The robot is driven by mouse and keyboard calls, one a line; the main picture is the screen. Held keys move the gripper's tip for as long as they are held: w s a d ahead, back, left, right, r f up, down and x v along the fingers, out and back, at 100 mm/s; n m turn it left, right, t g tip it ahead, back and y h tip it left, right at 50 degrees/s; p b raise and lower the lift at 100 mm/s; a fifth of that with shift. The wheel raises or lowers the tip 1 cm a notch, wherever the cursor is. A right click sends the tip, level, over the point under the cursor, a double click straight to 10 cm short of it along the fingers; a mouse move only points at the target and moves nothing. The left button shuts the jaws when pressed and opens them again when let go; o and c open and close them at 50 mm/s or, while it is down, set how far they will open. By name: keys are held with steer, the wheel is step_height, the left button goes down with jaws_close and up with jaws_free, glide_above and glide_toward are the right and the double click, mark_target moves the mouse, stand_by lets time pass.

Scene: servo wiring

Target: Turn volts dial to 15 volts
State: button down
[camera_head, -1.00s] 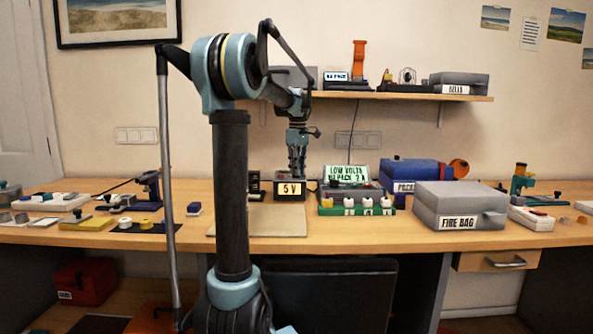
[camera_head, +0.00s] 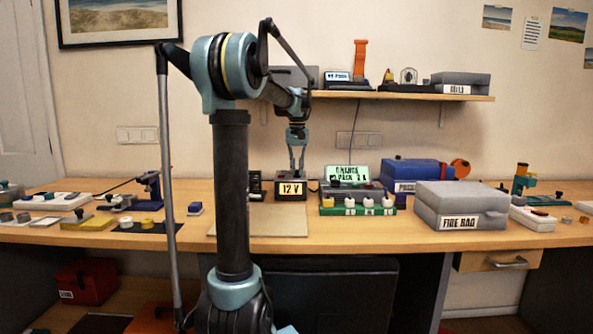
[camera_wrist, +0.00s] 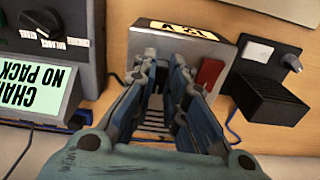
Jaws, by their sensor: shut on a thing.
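The power supply is a grey box (camera_wrist: 140,50) with a lit display (camera_head: 291,188) that reads 12 V in the head view. The same display appears upside down in the wrist view (camera_wrist: 182,30). My gripper (camera_head: 297,171) points down onto the top of this box. In the wrist view my gripper (camera_wrist: 172,80) is shut on the volts dial, which its fingers hide. A red part (camera_wrist: 209,73) sits on the box beside the fingers.
In the wrist view a black block (camera_wrist: 268,100) is on the other side. A pale mat (camera_head: 265,222) lies clear in front.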

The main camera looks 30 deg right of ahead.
steer(key=m, duration=0.5)
steer(key=shift+w+a+m, duration=0.1)
steer(key=shift+w+m, duration=0.05)
steer(key=shift+m, duration=0.15)
steer(key=m, duration=0.5)
steer(key=shift+w, duration=0.1)
steer(key=shift+m, duration=0.4)
steer(key=c, duration=1.6)
jaws_free()
steer(key=shift+r, duration=0.15)
step_height(320, 180, up, 12)
steer(key=shift+f, duration=0.2)
